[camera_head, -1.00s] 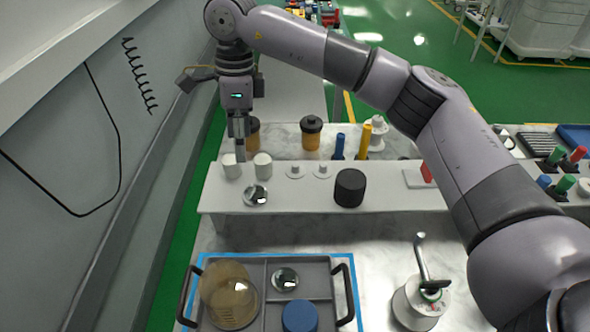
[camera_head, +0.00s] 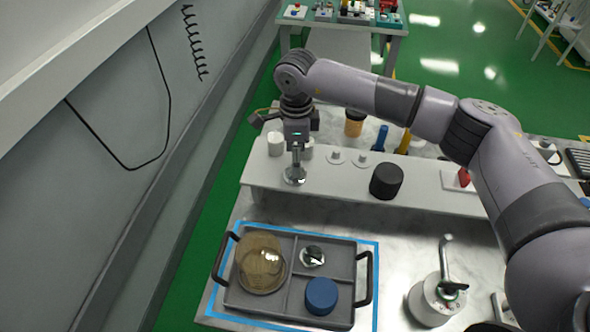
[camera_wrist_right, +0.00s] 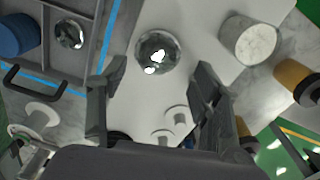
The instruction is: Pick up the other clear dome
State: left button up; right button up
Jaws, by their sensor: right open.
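A small clear dome (camera_head: 294,177) sits on the white shelf (camera_head: 345,187). It also shows in the right wrist view (camera_wrist_right: 156,52), just beyond and between the fingertips. My right gripper (camera_head: 296,165) is open and points down close over this dome; the head view does not show whether the fingers touch it. The open fingers also show in the right wrist view (camera_wrist_right: 160,72). Another small clear dome (camera_head: 313,257) lies in the upper right compartment of the grey tray (camera_head: 294,238); the right wrist view shows it too (camera_wrist_right: 70,35). My left gripper is not in view.
The tray also holds a large yellowish transparent dome (camera_head: 262,264) and a blue cylinder (camera_head: 321,296). White cylinders (camera_head: 276,144) stand close behind my right gripper. A black cylinder (camera_head: 386,181) and small white discs (camera_head: 361,159) stand to its right.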

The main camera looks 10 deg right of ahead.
jog(key=f+p, duration=0.1)
jog(key=f, duration=0.1)
jog(key=f+p, duration=0.1)
jog(key=f, duration=0.1)
jog(key=shift+s+a, duration=0.2)
jog(key=shift+f, duration=0.35)
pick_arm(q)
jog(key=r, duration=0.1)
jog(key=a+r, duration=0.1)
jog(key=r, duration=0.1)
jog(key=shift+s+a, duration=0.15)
pick_arm(e)
jog(key=shift+c, duration=0.4)
jog(key=c, duration=0.8)
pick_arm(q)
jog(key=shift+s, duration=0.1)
pick_arm(e)
jog(key=shift+c, duration=0.2)
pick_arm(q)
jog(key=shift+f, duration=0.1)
pick_arm(e)
jog(key=shift+w+r, duration=0.1)
jog(key=shift+r, duration=0.05)
